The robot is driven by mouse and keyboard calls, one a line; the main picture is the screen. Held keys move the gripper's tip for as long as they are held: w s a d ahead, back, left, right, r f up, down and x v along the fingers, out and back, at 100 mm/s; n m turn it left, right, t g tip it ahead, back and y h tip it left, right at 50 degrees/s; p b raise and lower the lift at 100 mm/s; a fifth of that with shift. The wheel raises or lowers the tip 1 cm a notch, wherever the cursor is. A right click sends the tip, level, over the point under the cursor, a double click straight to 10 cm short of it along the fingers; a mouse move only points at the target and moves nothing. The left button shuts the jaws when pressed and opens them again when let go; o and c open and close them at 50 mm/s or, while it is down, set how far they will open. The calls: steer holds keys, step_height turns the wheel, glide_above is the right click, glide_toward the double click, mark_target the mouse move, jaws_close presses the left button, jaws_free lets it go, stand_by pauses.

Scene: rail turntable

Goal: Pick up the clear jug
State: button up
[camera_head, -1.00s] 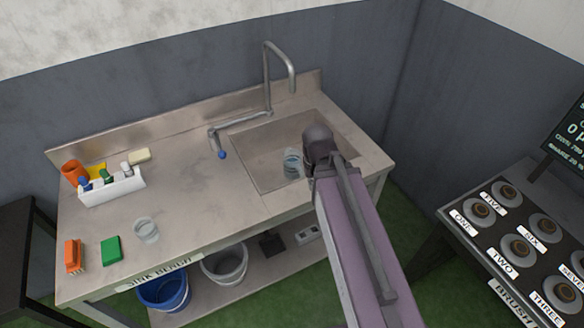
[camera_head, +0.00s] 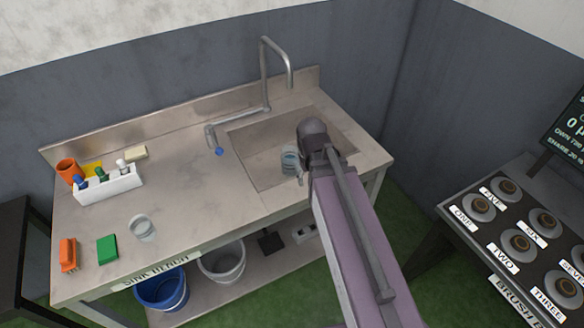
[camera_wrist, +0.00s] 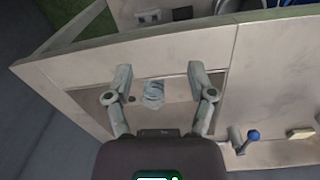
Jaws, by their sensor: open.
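A clear vessel, seemingly the clear jug (camera_head: 290,161), stands in the sink basin, partly covered by my wrist in the head view. In the wrist view the clear jug (camera_wrist: 153,93) shows between the two fingers of my gripper (camera_wrist: 159,76). The fingers are spread wide, with a gap on each side of it. I cannot tell how far above it the fingertips are. A second clear vessel (camera_head: 143,228) stands on the bench top at the left front.
The sink (camera_head: 262,180) is sunk into a steel bench, with a tall tap (camera_head: 265,75) behind and a blue-tipped spout (camera_head: 219,151) at its left. A white caddy (camera_head: 108,184) with bottles, an orange brush (camera_head: 68,255) and a green sponge (camera_head: 107,250) sit at the left.

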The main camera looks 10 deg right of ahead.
mark_target(293, 166)
steer(key=w+f+n+b, duration=0.3)
steer(key=w, duration=0.1)
steer(key=w+f+n+h+b, duration=0.1)
steer(key=w+f+n+b, duration=0.1)
steer(key=w+f+n, duration=0.1)
steer(key=w+a+f+n+h+b, duration=0.1)
steer(key=w+f+n+b, duration=0.2)
steer(key=w+n, duration=0.1)
steer(key=shift+w+a+t+b, duration=0.1)
steer(key=shift+w+t+b, duration=0.25)
steer(key=shift+w, duration=0.5)
steer(key=w+a+f+n+h+b, duration=0.2)
steer(key=w+f+n+b, duration=0.4)
steer(key=w+n, duration=0.3)
steer(key=shift+w+a+f+n+t+b, duration=0.15)
steer(key=shift+w+a+n+t+b, duration=0.15)
steer(key=shift+w+b, duration=0.45)
steer(key=shift+w+d+f, duration=0.1)
steer(key=b+x, duration=0.7)
steer(key=x, duration=0.1)
steer(key=shift+f+b, duration=0.2)
steer(key=shift+b, duration=0.15)
steer(key=b+x, duration=0.3)
steer(key=shift+w+f, duration=0.25)
steer(key=shift+w, duration=0.15)
steer(key=shift+b+x, duration=0.85)
steer(key=shift+b, duration=0.05)
